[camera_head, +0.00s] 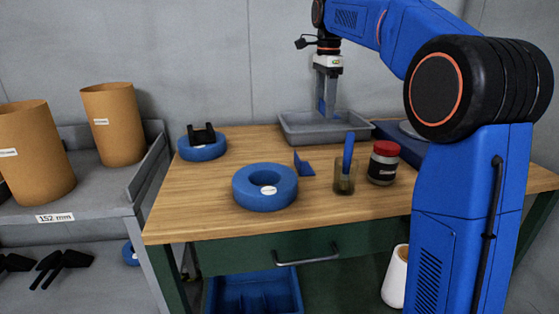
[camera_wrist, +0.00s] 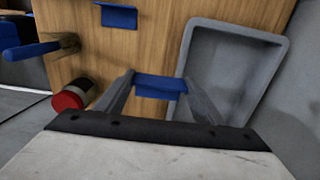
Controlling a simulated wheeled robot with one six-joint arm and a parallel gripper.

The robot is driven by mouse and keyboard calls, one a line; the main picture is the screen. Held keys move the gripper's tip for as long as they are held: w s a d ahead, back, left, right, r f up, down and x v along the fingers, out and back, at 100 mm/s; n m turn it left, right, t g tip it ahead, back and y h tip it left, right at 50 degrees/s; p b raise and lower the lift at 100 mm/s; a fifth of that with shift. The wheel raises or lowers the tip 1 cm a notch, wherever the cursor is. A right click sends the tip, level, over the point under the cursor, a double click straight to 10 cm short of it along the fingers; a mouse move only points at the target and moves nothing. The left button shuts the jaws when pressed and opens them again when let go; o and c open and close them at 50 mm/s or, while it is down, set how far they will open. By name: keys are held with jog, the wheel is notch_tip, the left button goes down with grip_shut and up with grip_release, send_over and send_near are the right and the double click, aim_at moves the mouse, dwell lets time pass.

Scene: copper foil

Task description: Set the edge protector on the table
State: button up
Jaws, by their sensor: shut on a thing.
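My gripper (camera_head: 327,108) hangs pointing down at the back of the wooden table (camera_head: 220,176), in front of or over the grey tray (camera_head: 292,136). It is shut on a blue angled edge protector (camera_wrist: 160,86), which shows between the fingertips in the wrist view. In that view the held piece lies beside the tray's near rim, over wood; its height above the surface is hard to tell. A second blue angled edge protector (camera_head: 304,166) stands on the table, nearer the front, and also shows in the wrist view (camera_wrist: 118,17).
A blue ring (camera_head: 265,201) lies at the front of the table. Another blue ring (camera_head: 202,153) with a black part on it is at the back left. A cup with a blue-handled tool (camera_head: 345,182) and a red-lidded jar (camera_head: 383,163) stand at right. Bare wood lies centre-left.

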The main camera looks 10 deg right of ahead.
send_over(331, 167)
notch_tip(331, 167, down, 2)
jog(key=shift+f, duration=5)
jog(key=shift+f, duration=0.1)
jog(key=o, duration=1)
jog(key=shift+o, duration=0.2)
notch_tip(331, 167, up, 12)
